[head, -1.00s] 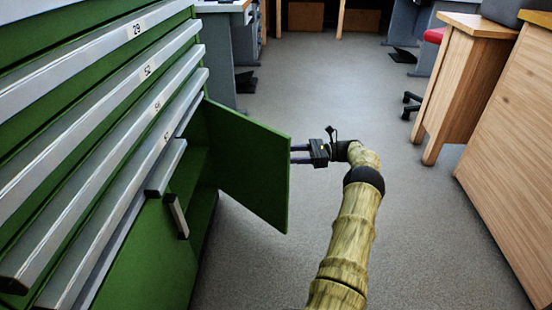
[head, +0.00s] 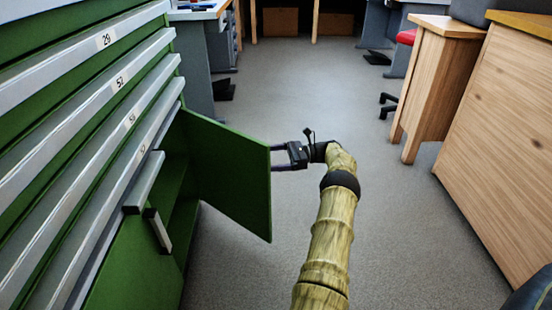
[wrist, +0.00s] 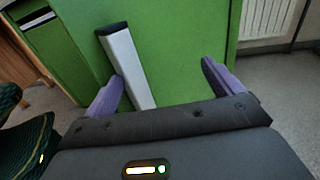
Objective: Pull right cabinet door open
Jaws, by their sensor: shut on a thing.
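The right cabinet door (head: 228,172) is a green panel at the lower part of the green cabinet. It stands swung well out from the cabinet, with the dark inside showing behind it. My gripper (head: 283,158) is at the door's far side, and its fingertips are partly hidden behind the panel edge. In the wrist view, a pale bar handle (wrist: 127,68) is on the green door face. The gripper is shut on this handle. The handle is hidden in the head view.
The left cabinet door (head: 130,265) is shut, with its own bar handle (head: 158,230). Numbered drawers (head: 85,115) rise above. Grey floor (head: 320,90) is free ahead. A wooden desk (head: 500,150) and a wooden pedestal (head: 428,85) stand on the right.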

